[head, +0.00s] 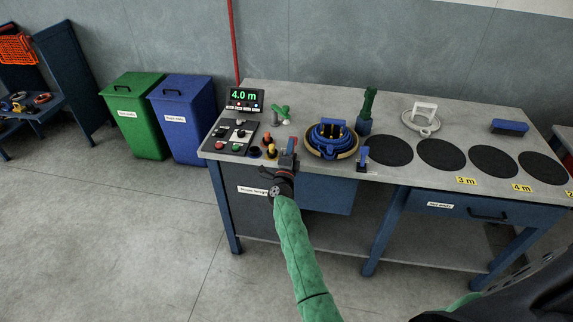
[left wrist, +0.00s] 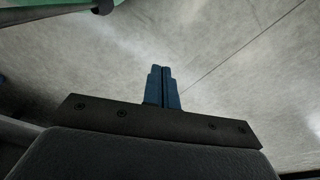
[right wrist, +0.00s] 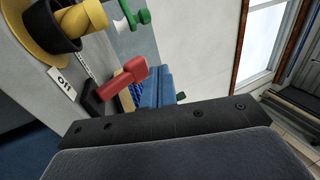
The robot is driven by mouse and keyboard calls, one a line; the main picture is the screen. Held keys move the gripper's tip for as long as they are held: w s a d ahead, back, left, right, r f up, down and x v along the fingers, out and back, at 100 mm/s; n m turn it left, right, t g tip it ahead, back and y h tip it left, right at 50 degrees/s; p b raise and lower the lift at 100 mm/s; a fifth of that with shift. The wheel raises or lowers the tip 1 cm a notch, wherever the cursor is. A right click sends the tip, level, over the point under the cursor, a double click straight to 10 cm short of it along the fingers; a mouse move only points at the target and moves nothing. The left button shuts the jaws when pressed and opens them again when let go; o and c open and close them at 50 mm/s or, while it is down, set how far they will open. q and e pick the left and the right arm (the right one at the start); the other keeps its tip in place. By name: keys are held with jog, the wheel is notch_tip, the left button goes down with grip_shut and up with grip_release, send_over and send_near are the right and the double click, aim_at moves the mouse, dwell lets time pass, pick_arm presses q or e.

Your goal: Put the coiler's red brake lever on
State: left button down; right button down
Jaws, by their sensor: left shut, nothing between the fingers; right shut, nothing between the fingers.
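The coiler (head: 332,138), with coiled blue rope, stands on the bench near its front edge. Its red brake lever (right wrist: 122,84) shows in the right wrist view as a red handle on a dark base, close to a label reading OFF (right wrist: 66,82). My right gripper (head: 287,160) is shut and empty at the bench's front edge, left of the coiler. Its blue fingertips (right wrist: 163,84) are right beside the red handle; I cannot tell whether they touch. In the head view the gripper mostly hides the lever. My left gripper (left wrist: 163,86) is shut and empty above bare floor.
A control panel (head: 231,137) and a display reading 4.0 m (head: 245,99) are at the bench's left. Green (head: 135,118) and blue (head: 183,118) bins stand left.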

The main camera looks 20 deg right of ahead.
jog(key=shift+w+d+r+b, duration=0.15)
jog(key=shift+w+b, duration=0.3)
jog(key=shift+w, duration=0.15)
pick_arm(q)
jog(key=shift+w+d+r, duration=0.15)
jog(key=shift+r, duration=0.45)
jog(key=shift+w+d+r, duration=0.1)
jog(key=shift+d+r, duration=0.1)
jog(key=shift+r, duration=0.45)
jog(key=shift+w+d+r, duration=0.15)
jog(key=shift+r, duration=0.45)
pick_arm(e)
jog(key=shift+w+d, duration=0.3)
jog(key=shift+r, duration=0.1)
pick_arm(q)
jog(key=shift+s, duration=0.1)
